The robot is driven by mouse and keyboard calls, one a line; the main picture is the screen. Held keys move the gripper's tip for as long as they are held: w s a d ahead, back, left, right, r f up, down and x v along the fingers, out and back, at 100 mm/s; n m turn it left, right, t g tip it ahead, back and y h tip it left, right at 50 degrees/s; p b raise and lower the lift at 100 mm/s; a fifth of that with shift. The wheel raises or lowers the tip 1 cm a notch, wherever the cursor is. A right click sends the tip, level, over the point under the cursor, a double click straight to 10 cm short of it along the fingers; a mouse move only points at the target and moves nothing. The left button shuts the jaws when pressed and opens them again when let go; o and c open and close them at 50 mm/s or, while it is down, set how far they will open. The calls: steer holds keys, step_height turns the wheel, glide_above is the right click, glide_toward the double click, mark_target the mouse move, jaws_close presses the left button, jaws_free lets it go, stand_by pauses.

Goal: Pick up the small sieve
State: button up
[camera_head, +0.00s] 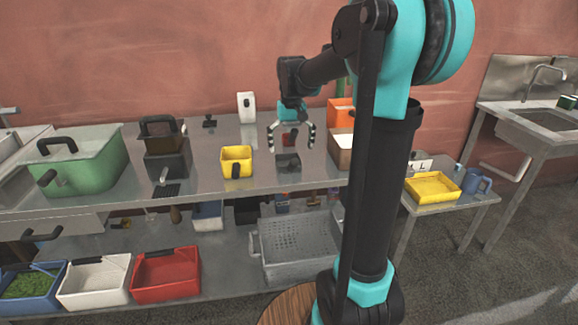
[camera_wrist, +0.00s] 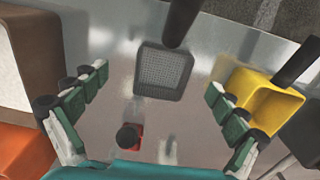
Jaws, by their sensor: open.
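The small sieve is a square grey mesh pan (camera_wrist: 163,73) with a thick black handle, lying on the metal table in the wrist view. Its handle runs out of the top of the picture. In the head view the sieve (camera_head: 287,161) shows near the table's front edge, just below my gripper. My gripper (camera_head: 292,143) is open, pointing down and empty. In the wrist view its green-padded fingers (camera_wrist: 156,82) stand wide apart on either side of the sieve, which lies toward the fingertips. I see no contact with it.
A small red item with a black knob (camera_wrist: 131,136) stands close to the sieve. A yellow scoop (camera_head: 236,160) is to the left; a brown box (camera_head: 341,148) and an orange bin (camera_head: 341,111) are to the right. A dark scoop (camera_head: 167,163) stands farther left.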

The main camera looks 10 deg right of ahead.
steer(key=shift+a+f, duration=0.2)
steer(key=shift+f, duration=1.15)
steer(key=shift+a+f, duration=0.2)
steer(key=shift+f, duration=1.15)
steer(key=c, duration=1.4)
